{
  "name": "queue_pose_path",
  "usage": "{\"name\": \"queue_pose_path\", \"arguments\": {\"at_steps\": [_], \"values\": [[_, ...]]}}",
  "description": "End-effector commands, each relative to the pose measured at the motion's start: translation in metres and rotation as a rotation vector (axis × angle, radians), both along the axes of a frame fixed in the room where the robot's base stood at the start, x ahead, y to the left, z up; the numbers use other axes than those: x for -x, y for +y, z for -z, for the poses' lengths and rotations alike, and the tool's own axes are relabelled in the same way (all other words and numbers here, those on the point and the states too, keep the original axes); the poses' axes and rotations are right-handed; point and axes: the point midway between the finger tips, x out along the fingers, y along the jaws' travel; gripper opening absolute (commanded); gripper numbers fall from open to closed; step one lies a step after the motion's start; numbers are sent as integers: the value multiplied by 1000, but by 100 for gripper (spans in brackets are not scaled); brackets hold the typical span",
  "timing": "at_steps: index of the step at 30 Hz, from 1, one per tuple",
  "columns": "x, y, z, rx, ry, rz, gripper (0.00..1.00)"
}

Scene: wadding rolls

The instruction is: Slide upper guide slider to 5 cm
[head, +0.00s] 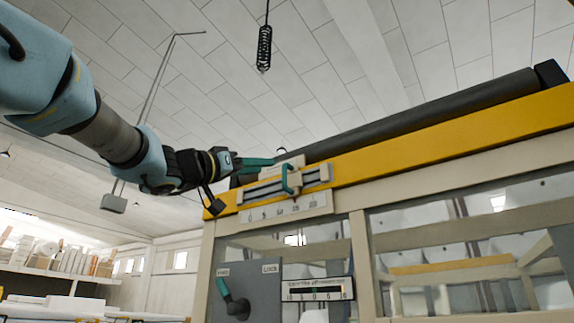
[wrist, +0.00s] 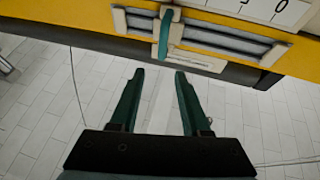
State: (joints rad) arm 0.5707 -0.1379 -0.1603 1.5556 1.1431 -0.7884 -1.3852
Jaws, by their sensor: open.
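The upper guide slider (head: 295,181) is a pale block with a teal handle on a grey rail fixed to the yellow beam. Below the rail is a white scale plate (head: 287,208) with printed numbers; the slider stands right of the rail's middle, roughly above 15. The teal handle also shows in the wrist view (wrist: 166,33). My gripper (head: 272,162) has teal fingers and is beside the slider in the head view. In the wrist view my gripper (wrist: 157,73) is open and empty; the handle lies just beyond the fingertips, within the gap's width, apart from both.
The yellow beam (head: 450,133) runs up to the right with a dark roller (head: 420,115) behind it. Below are a grey panel with a teal lever (head: 231,299) and a second small scale (head: 318,289). A shelf of rolls (head: 60,262) stands far left.

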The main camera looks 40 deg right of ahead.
Motion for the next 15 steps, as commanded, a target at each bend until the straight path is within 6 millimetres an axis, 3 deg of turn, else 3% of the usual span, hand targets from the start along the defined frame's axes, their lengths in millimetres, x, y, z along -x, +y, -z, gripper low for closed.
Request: {"name": "queue_pose_path", "arguments": {"at_steps": [9,15], "values": [[-4,-55,-26,-1,4,1,47],[-6,-79,-34,0,4,-2,47]]}}
